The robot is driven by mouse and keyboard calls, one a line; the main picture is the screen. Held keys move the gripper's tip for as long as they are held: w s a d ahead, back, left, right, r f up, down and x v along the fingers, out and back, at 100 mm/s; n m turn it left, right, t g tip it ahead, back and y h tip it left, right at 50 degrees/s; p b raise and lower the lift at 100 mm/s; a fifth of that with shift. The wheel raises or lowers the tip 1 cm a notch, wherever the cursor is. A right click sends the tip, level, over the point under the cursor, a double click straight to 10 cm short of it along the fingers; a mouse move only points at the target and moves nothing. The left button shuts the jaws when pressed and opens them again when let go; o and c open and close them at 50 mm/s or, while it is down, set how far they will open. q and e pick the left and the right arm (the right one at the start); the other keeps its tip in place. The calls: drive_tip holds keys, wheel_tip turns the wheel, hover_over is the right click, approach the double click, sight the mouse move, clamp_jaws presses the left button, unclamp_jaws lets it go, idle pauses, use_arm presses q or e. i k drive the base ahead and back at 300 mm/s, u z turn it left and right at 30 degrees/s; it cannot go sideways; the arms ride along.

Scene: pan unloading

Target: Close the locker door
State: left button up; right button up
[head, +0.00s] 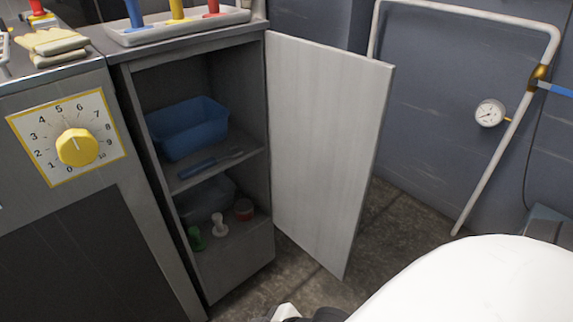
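The locker (237,278) is a grey cabinet with an open front. Its light grey door (325,140) is hinged on the right edge of the opening and stands wide open, swung out to the right. A small white and dark part, which looks like my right gripper (284,313), shows at the bottom edge below the door. It is apart from the door in the picture and mostly cut off, so its fingers cannot be read. My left gripper is not in view.
Inside the locker are a blue bin (188,128), a blue-handled tool (205,163) and small items below. A cabinet with a yellow dial (77,147) stands left. A pipe with a gauge (489,113) runs along the right wall. Floor shows around the door's foot.

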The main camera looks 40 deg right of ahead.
sight(327, 106)
drive_tip(key=u, duration=2.65)
drive_tip(key=k, duration=2.1)
drive_tip(key=z, duration=2.2)
drive_tip(key=k, duration=0.45)
drive_tip(key=z, duration=0.25)
drive_tip(key=i, duration=0.6)
drive_tip(key=u, duration=0.9)
